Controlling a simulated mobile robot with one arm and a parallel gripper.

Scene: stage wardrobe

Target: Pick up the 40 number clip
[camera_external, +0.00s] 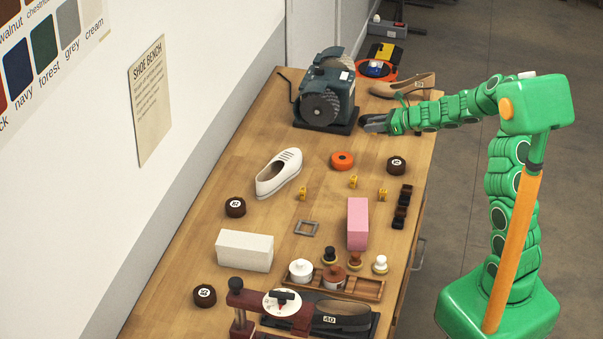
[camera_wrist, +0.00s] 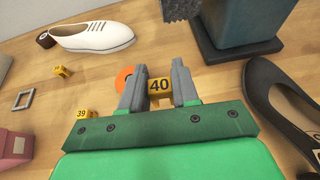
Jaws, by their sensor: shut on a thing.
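The yellow number 40 clip (camera_wrist: 159,86) is between the two grey fingers of my gripper (camera_wrist: 158,84) in the wrist view, with its number facing the camera. My gripper is shut on it. The clip cannot be made out there. Whether it is clear of the bench top is hard to tell.
A 39 clip (camera_wrist: 82,114) and another yellow clip (camera_wrist: 62,72) stand on the wooden bench (camera_external: 290,100). The grinding machine (camera_external: 325,90), a brown shoe (camera_external: 402,86), a white shoe (camera_external: 278,173) and an orange disc (camera_external: 342,160) are nearby.

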